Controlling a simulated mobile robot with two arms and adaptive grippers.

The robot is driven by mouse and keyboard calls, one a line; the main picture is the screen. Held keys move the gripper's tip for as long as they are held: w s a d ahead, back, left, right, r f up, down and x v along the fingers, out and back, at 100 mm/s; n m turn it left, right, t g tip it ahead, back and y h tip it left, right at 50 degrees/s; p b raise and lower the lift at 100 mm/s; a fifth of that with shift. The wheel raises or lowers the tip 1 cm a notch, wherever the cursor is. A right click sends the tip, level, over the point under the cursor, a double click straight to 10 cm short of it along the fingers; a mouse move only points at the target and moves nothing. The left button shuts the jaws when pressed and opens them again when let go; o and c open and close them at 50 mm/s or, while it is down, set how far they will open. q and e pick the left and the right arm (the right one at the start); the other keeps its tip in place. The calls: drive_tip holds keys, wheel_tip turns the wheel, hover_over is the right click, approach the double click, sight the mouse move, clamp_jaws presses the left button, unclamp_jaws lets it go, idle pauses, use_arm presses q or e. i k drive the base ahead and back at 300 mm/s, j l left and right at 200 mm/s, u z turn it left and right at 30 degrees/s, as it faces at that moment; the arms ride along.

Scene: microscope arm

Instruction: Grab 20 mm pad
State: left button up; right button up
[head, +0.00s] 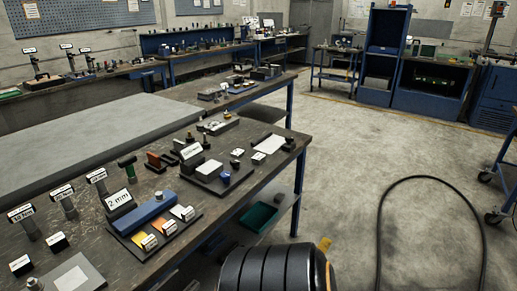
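On the near workbench, a dark tray (140,257) holds a row of small pads: a yellow pad (137,238), an orange pad (159,223) and a pale pad (177,210). Each has a small white label beside it, too small to read. A long blue block (152,211) lies behind them. A sign (118,200) reading "2 mm" stands behind the block's left end. I cannot tell which pad, if any, is the 20 mm one. Neither of my grippers shows in the head view.
Labelled upright tools (65,203) stand at the bench's left. A black base (217,181) with a white plate lies farther back. A ribbed black shape (275,270), which I cannot identify, fills the bottom centre. A hose (382,215) curves over the open floor at right.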

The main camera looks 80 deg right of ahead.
sight(237, 153)
drive_tip(key=z, duration=2.45)
